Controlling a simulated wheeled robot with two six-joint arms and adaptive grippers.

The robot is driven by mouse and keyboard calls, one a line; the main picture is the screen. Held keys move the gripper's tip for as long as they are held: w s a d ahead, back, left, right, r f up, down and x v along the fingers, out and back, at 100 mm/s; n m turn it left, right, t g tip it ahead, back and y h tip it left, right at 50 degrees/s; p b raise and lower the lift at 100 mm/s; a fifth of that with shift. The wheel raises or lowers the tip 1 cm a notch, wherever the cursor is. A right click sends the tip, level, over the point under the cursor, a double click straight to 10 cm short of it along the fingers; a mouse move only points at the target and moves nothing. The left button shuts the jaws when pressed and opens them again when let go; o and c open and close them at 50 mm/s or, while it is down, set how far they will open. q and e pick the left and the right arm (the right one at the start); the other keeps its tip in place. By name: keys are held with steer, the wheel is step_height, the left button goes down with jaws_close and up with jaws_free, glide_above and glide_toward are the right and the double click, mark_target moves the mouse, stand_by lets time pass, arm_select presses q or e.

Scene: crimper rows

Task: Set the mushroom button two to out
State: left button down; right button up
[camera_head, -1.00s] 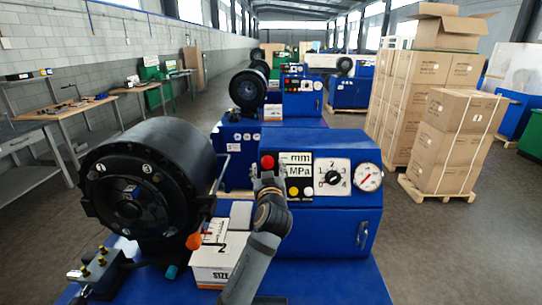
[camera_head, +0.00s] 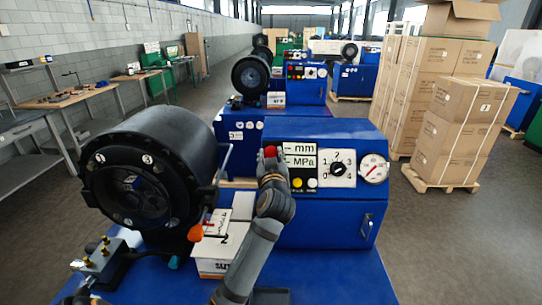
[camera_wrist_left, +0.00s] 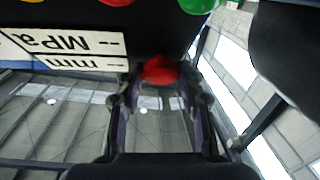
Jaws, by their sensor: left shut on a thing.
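The red mushroom button (camera_head: 270,151) sits on the dark control panel of the near blue machine, left of the "mm" and "MPa" labels. In the left wrist view the red button (camera_wrist_left: 160,70) lies between my two fingertips. My left gripper (camera_head: 270,166) reaches up to the panel from below and is shut on this button, hiding its lower part in the head view. The fingers also show in the left wrist view (camera_wrist_left: 159,88). I cannot tell from these frames whether the button stands pressed in or out. My right gripper is not in view.
Right of the button are the label plate (camera_head: 299,155), small lamps, a rotary selector (camera_head: 337,170) and a gauge (camera_head: 374,168). The big black crimper head (camera_head: 150,170) stands left, with an orange knob (camera_head: 195,233) and a white box (camera_head: 217,262) close to my arm.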

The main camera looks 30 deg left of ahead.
arm_select(q)
steer(key=shift+s+d+r, duration=0.2)
steer(key=shift+s+r, duration=0.05)
steer(key=shift+s, duration=0.05)
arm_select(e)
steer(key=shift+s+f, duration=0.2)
arm_select(q)
steer(key=c, duration=1.1)
jaws_free()
steer(key=o, duration=0.3)
steer(key=shift+s+r, duration=0.1)
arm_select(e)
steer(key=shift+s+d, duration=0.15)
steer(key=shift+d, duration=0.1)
arm_select(q)
steer(key=shift+r, duration=0.1)
step_height(320, 180, up, 10)
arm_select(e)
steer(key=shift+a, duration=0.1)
arm_select(q)
steer(key=shift+d+f, duration=0.1)
steer(key=shift+f, duration=0.1)
